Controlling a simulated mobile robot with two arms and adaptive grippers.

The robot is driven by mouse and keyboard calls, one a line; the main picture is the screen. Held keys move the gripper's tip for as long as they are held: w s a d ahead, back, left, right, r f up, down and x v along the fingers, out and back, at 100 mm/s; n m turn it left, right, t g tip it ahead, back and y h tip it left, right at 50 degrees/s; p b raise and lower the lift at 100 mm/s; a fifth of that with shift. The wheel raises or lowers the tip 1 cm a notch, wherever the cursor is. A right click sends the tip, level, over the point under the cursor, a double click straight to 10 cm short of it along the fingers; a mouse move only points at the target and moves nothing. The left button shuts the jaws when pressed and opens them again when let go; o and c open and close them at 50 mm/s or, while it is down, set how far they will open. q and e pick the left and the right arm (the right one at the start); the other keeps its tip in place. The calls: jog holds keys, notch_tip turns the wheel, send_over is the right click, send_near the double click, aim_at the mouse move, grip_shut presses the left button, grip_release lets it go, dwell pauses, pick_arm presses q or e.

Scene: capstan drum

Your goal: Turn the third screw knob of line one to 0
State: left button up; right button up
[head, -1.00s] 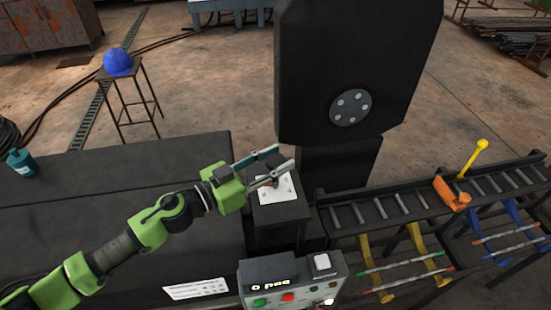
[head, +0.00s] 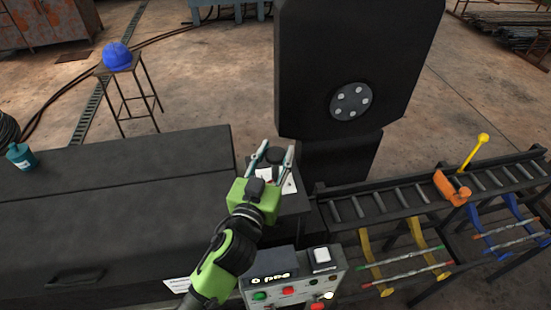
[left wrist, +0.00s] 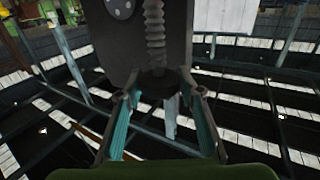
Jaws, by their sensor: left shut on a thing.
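My left gripper (head: 276,150) stands over the small black stand beside the tall black column. Its teal fingers are shut on a dark round knob (head: 274,157), one finger on each side. In the left wrist view my left gripper (left wrist: 158,92) spans the dark knob (left wrist: 157,82), and a ribbed, screw-like rod (left wrist: 154,35) runs up from it. My right gripper is not in view.
The tall black column (head: 355,45) rises behind the knob. A roller rack (head: 400,202) lies to the right, a long black bench (head: 110,205) to the left.

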pick_arm(q)
jog(key=shift+n+y+b, duration=0.5)
jog(key=shift+y+b, duration=0.15)
jog(key=shift+y, duration=0.05)
jog(key=shift+r+t+y, duration=0.1)
jog(key=shift+t+y, duration=0.2)
jog(key=o, duration=1.1)
